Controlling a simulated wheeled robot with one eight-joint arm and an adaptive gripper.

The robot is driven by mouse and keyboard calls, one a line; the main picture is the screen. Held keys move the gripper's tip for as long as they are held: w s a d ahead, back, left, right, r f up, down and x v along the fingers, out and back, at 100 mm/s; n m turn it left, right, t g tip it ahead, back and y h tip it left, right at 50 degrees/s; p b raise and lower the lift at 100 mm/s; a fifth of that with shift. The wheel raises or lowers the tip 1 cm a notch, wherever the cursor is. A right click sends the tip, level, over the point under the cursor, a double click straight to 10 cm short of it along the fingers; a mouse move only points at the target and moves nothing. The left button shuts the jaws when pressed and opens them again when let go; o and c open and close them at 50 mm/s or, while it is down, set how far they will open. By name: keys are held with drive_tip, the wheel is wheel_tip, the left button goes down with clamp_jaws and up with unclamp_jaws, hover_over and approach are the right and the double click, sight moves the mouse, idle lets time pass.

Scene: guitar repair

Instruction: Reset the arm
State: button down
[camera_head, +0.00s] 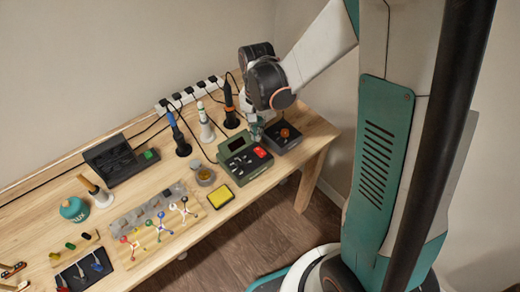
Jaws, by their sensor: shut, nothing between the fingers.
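My arm reaches in from the upper right over the far right part of the wooden workbench (150,241). Its dark wrist joint hangs above the bench. My gripper (256,132) is small in the view and points down below the wrist, close to the green device with a red button (245,160) and the dark box with an orange knob (283,137). It is shut and empty. Whether its fingertips touch either device cannot be told from this angle.
Soldering tools in stands (181,142) and a power strip (190,95) with cables line the back. A black station (113,160), a teal jar (74,209), a yellow sponge (220,196) and small parts occupy the bench. Floor (240,245) is free in front.

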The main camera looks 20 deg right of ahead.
idle(0.3)
drive_tip(key=s+r+n+t, duration=0.7)
drive_tip(key=s+r, duration=0.8)
drive_tip(key=r, duration=0.3)
drive_tip(key=shift+n, duration=0.7)
